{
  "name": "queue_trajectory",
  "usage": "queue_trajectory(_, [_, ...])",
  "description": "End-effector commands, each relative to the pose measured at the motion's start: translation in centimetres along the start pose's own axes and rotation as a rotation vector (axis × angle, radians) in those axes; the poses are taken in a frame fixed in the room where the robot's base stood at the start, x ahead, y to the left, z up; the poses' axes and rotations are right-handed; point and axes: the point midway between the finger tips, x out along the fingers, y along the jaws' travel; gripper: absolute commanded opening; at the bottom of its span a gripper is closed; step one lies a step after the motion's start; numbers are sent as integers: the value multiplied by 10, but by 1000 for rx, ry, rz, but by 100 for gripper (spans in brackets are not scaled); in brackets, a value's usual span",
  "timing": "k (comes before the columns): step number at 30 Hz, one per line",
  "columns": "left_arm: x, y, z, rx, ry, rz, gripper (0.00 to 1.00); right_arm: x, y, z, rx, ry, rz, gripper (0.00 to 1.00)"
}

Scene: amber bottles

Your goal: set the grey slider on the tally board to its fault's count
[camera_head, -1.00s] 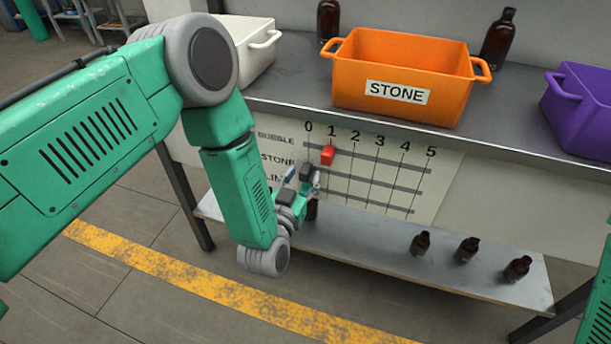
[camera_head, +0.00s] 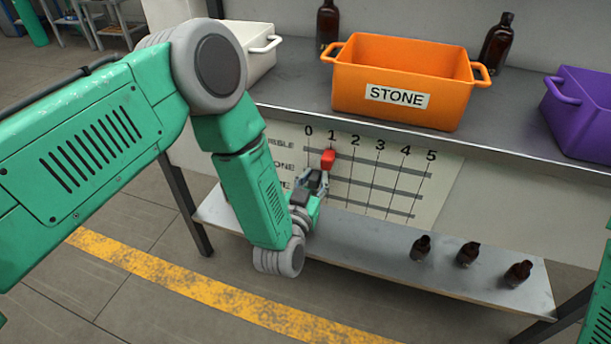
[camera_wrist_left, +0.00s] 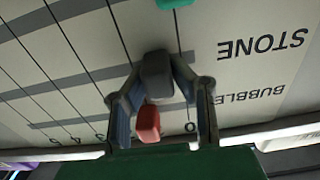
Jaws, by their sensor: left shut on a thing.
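The white tally board (camera_head: 440,185) hangs under the bench edge, with columns 0 to 5 and three rows. The grey slider (camera_wrist_left: 157,72) is on the STONE row, between my left gripper's fingers. My left gripper (camera_head: 313,180) is shut on it near the 0 and 1 columns; its exact place against the lines is hard to tell. The red slider (camera_head: 328,159) stands at 1 on the BUBBLE row, close above the gripper; it also shows in the wrist view (camera_wrist_left: 148,123). A teal slider (camera_wrist_left: 174,3) shows at the wrist view's top edge. My right gripper is out of view.
An orange crate (camera_head: 345,92) labelled STONE stands on the bench, between a white crate (camera_head: 257,62) and a purple crate (camera_head: 585,130). Two amber bottles (camera_head: 328,25) (camera_head: 496,45) stand behind it.

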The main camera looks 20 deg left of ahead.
Motion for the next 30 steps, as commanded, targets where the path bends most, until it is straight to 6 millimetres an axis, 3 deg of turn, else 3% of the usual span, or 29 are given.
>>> queue_trajectory(4, [0, 25, 1, -2, -2, 3, 0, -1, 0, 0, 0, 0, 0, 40])
queue_trajectory(12, [0, 27, 1, -1, -4, 2, 0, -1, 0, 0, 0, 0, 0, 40])
queue_trajectory(13, [0, 27, 1, -1, -4, 2, 28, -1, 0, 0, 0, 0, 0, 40])
queue_trajectory(14, [0, 27, 1, -1, -4, 2, 39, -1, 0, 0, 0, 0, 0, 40])
queue_trajectory(15, [0, 27, 1, -1, -4, 1, 41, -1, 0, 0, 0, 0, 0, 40])
queue_trajectory(25, [-2, 26, 1, -1, -3, 1, 41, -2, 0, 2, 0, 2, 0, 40])
queue_trajectory(30, [-23, 27, 2, -1, -6, 3, 41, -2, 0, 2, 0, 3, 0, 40])
